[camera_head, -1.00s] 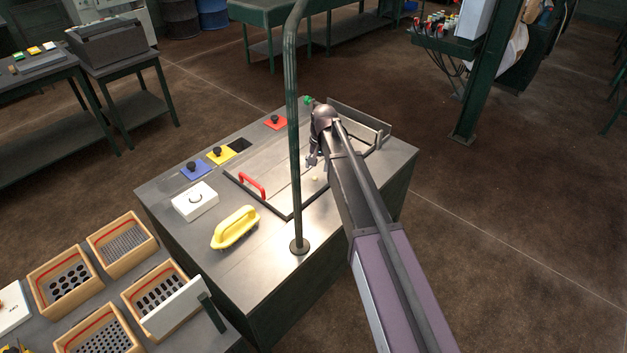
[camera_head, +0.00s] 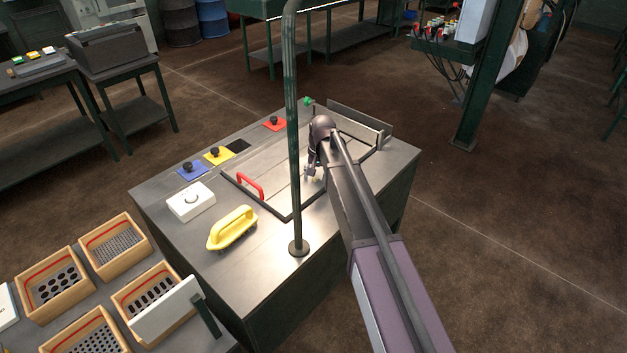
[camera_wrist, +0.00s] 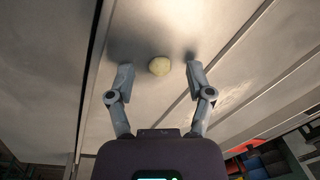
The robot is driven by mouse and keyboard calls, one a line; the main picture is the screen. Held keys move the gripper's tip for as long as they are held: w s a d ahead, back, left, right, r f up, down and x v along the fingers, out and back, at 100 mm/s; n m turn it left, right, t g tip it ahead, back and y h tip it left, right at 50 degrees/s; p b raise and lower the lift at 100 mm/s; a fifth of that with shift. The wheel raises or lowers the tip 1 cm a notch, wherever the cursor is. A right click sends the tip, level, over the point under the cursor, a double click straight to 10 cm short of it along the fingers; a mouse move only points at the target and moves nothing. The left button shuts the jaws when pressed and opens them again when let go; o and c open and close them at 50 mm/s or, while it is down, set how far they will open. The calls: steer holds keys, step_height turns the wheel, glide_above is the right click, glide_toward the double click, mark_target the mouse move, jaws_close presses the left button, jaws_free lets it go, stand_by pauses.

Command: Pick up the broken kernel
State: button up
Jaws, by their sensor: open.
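The broken kernel (camera_wrist: 159,66) is a small pale yellow, rounded piece lying on a grey metal surface. In the wrist view it lies just beyond and between the fingertips of my gripper (camera_wrist: 159,67). The two fingers are spread wide, one on each side, and neither touches the kernel. In the head view my gripper (camera_head: 311,170) is low over the framed metal panel (camera_head: 270,187) on the workbench. The kernel is hard to make out there beside the gripper.
A red handle (camera_head: 250,184) stands on the panel. A green upright pole (camera_head: 293,130) rises from the bench close left of my arm. A yellow-handled tool (camera_head: 232,229), a white box (camera_head: 190,202) and coloured knobbed lids (camera_head: 218,156) sit further left.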

steer(key=c, duration=0.7)
steer(key=shift+c, duration=0.2)
steer(key=shift+r, duration=0.15)
step_height(320, 180, up, 3)
steer(key=p, duration=0.3)
steer(key=shift+r+p, duration=0.2)
steer(key=shift+p, duration=0.15)
steer(key=s+d, duration=0.2)
steer(key=s, duration=0.2)
steer(key=s+d+r+p, duration=0.1)
steer(key=s+d, duration=0.2)
steer(key=s, duration=0.2)
steer(key=s+d, duration=0.3)
steer(key=s, duration=0.2)
steer(key=shift+r, duration=0.15)
steer(key=shift+s, duration=0.15)
